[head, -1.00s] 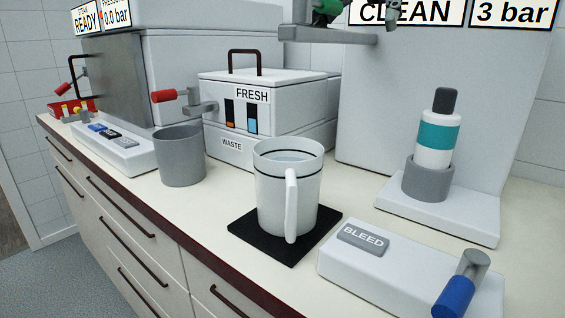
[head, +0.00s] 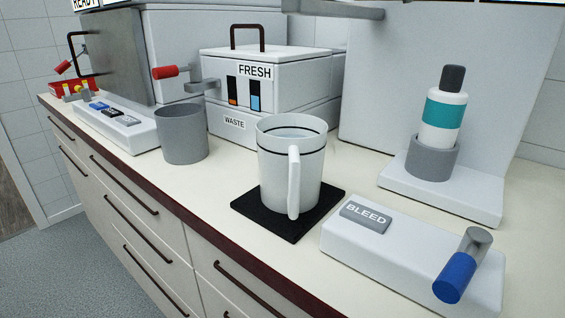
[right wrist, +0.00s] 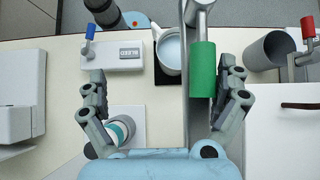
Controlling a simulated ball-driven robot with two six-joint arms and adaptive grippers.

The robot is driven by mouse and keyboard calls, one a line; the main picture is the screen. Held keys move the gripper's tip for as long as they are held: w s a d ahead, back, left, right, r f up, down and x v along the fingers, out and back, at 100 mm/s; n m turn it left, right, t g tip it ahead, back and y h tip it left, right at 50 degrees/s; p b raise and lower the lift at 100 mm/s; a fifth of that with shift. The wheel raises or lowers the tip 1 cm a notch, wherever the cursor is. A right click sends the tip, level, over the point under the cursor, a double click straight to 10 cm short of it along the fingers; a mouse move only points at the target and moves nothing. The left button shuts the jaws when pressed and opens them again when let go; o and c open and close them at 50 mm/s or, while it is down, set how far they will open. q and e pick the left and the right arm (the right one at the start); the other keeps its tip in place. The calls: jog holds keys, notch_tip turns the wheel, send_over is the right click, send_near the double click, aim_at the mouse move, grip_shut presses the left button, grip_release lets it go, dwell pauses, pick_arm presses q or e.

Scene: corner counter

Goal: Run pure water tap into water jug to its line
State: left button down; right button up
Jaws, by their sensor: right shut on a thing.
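The water jug (head: 275,175) is a white mug-like vessel with a handle and a dark line below its rim. It stands upright on a black pad (head: 250,220) with water inside; I cannot tell the level against the line. A grey bar (head: 335,9) extends above it, and no stream shows. The jug also shows in the right wrist view (right wrist: 168,72). There a green tap handle (right wrist: 203,68) lies between the fingers of my right gripper (right wrist: 165,92), close to the right-hand finger. My right gripper is shut on it, though the left-hand finger looks apart. My left gripper is out of view.
A BLEED block (head: 400,250) with a blue lever (head: 455,278) stands right of the jug. Behind is a teal-banded bottle (head: 441,115) in a grey holder. A grey cup (head: 181,138) and the FRESH/WASTE box (head: 270,95) stand left and behind.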

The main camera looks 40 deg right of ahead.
jog(key=shift+s+f+g, duration=0.2)
jog(key=shift+s+g, duration=0.1)
jog(key=shift+s, duration=0.05)
jog(key=shift+w+f+b, duration=0.15)
jog(key=shift+w+b, duration=0.15)
jog(key=shift+b, duration=0.3)
jog(key=shift+w+a+b, duration=0.1)
jog(key=shift+w+b, duration=0.05)
jog(key=shift+b, duration=0.15)
jog(key=shift+c, duration=0.7)
jog(key=shift+w, duration=0.25)
jog(key=shift+c, duration=0.9)
jog(key=shift+w+a+b, duration=0.25)
jog(key=shift+w+b, duration=0.45)
jog(key=shift+w, duration=0.2)
jog(key=shift+c, duration=1.4)
jog(key=shift+w+a+b, duration=0.1)
jog(key=shift+w+b, duration=0.25)
jog(key=shift+w, duration=0.5)
jog(key=shift+w+r, duration=0.25)
jog(key=shift+r, duration=0.2)
jog(key=shift+s+b, duration=0.2)
jog(key=shift+b, duration=0.15)
